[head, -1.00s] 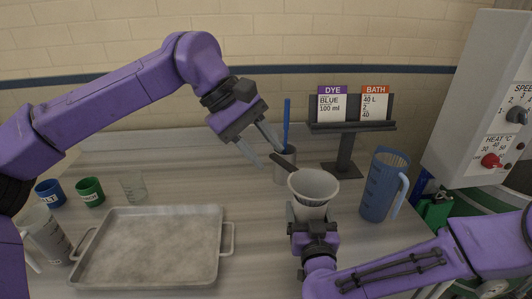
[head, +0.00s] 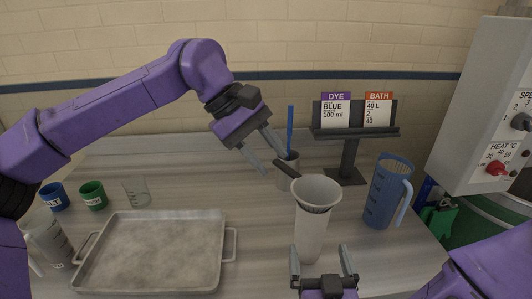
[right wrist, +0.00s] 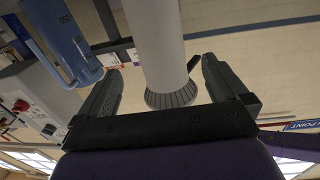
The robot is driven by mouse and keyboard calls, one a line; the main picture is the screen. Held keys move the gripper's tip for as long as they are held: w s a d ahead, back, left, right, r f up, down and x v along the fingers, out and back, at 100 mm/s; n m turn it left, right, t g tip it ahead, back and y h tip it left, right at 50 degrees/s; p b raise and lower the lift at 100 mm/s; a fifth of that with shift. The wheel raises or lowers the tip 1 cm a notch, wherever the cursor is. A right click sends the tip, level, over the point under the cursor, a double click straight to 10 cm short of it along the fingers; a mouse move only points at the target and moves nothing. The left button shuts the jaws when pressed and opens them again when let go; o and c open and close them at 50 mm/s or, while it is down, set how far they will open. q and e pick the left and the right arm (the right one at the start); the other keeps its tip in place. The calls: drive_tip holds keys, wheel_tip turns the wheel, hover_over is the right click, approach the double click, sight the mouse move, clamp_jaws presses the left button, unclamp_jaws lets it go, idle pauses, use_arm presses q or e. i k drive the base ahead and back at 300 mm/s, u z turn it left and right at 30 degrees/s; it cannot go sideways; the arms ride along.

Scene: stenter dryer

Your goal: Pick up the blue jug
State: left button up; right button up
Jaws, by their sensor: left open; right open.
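The blue jug (head: 382,195) stands upright on the bench at the right, its handle on its right side. It shows upside down at the upper left of the right wrist view (right wrist: 62,42). My right gripper (head: 321,258) is open and empty, low in front of a tall white vessel with a flared, ridged rim (head: 311,232), left of the jug. In the right wrist view the white vessel (right wrist: 155,35) appears between the open fingers; whether they touch it is unclear. My left gripper (head: 271,158) is open above the bench, beside a grey cup with a blue rod (head: 290,130).
A sign stand (head: 350,150) is behind the jug. A control box (head: 490,120) is at the right. A metal tray (head: 228,285) fills the front left, with a clear jug (head: 48,238), blue cup (head: 54,197), green cup (head: 93,196) and small beaker (head: 136,193) around it.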

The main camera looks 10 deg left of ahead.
sight(393, 174)
drive_tip(key=k, duration=1)
